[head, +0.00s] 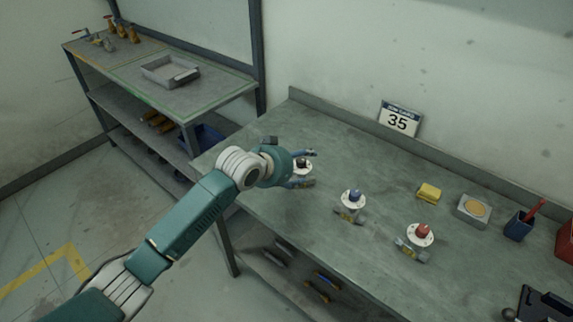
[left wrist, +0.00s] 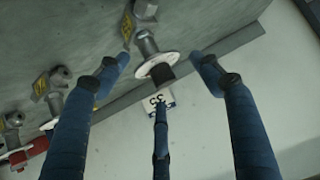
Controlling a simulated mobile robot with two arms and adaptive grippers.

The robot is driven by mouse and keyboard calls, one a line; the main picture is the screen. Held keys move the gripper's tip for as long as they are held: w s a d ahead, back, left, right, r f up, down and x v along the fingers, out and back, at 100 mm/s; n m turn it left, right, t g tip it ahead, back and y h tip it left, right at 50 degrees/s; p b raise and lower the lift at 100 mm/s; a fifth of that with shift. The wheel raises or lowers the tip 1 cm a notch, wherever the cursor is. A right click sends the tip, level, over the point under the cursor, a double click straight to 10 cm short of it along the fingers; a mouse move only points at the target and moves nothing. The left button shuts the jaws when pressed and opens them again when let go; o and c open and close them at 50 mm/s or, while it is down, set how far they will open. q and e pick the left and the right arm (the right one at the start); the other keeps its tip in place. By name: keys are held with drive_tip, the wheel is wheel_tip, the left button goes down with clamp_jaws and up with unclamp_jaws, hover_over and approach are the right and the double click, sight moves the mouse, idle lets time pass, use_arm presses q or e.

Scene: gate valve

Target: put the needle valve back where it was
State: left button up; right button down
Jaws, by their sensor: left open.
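Three similar valves with white round flanges and metal bodies are on the grey workbench (head: 330,245). They are a black-knobbed valve (head: 303,168), a blue-knobbed valve (head: 352,204) and a red-knobbed valve (head: 421,236). I cannot tell by looks which is the needle valve. My left gripper (head: 308,168) is open at the black-knobbed valve, partly hiding it. In the left wrist view, that valve (left wrist: 157,65) shows between and beyond the spread fingers of the gripper (left wrist: 160,78). I cannot tell whether any finger touches it. My right gripper is out of view.
A number 35 sign (head: 400,119) stands at the bench's back. A yellow block (head: 428,192), a grey box with a tan disc (head: 474,210) and a blue cup (head: 520,225) are at right. A shelf unit at back left bears a grey tray (head: 158,77).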

use_arm(q)
drive_tip(key=b+v, duration=0.1)
drive_tip(key=v, duration=0.9)
